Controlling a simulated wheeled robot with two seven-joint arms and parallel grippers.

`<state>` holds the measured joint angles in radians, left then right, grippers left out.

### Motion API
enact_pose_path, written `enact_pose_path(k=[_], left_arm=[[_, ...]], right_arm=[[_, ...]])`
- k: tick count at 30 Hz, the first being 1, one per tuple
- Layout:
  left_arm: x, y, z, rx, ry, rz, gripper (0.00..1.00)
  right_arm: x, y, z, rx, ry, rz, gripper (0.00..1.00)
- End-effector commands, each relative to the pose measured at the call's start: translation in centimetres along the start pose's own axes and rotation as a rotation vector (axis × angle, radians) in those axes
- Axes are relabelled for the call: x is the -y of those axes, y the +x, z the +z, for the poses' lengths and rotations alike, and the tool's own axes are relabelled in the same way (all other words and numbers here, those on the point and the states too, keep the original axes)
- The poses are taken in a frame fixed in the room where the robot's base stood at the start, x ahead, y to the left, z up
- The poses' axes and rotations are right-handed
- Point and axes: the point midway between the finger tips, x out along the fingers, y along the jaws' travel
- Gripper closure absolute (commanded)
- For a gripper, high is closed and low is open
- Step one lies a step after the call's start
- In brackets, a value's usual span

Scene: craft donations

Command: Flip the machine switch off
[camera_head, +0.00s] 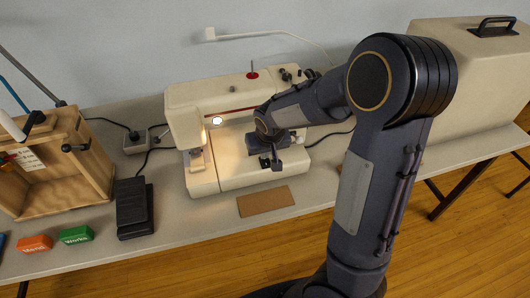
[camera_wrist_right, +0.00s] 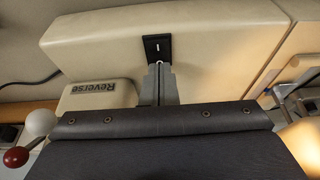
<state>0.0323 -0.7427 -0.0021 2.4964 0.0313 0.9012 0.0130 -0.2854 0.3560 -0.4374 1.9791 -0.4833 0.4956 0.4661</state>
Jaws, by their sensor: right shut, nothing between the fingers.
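The cream sewing machine (camera_head: 212,96) stands on the table in the head view. A warm glow shows around its needle area. In the right wrist view, the black switch (camera_wrist_right: 157,43) with a small white mark is set in the cream machine body (camera_wrist_right: 105,42). My right gripper (camera_wrist_right: 158,68) is shut and empty, its fingertips at the lower edge of the switch; I cannot tell whether they touch. In the head view my right gripper (camera_head: 271,152) is in front of the machine, and the switch is hidden. My left gripper is not in view.
A cream block marked Reverse (camera_wrist_right: 95,97) sits left of the fingers, with a red knob (camera_wrist_right: 16,157) and a white knob (camera_wrist_right: 41,121). A brown board (camera_head: 265,201), a black pedal (camera_head: 134,208) and a wooden box (camera_head: 60,165) are on the table (camera_head: 190,233).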

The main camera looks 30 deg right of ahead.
Motion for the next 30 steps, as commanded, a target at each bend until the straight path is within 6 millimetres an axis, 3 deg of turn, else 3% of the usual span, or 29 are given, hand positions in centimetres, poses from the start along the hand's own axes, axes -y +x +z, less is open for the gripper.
enact_pose_path(k=[11, 14, 30], left_arm=[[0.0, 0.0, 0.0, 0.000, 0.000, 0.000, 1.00], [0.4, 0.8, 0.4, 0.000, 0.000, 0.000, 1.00], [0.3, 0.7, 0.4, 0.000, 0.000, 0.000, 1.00]], right_arm=[[0.0, 0.3, 0.1, 0.000, 0.000, 0.000, 1.00], [0.0, 1.2, 0.2, 0.000, 0.000, 0.000, 1.00], [0.0, 0.6, 1.3, 0.011, -0.001, 0.002, 1.00]])
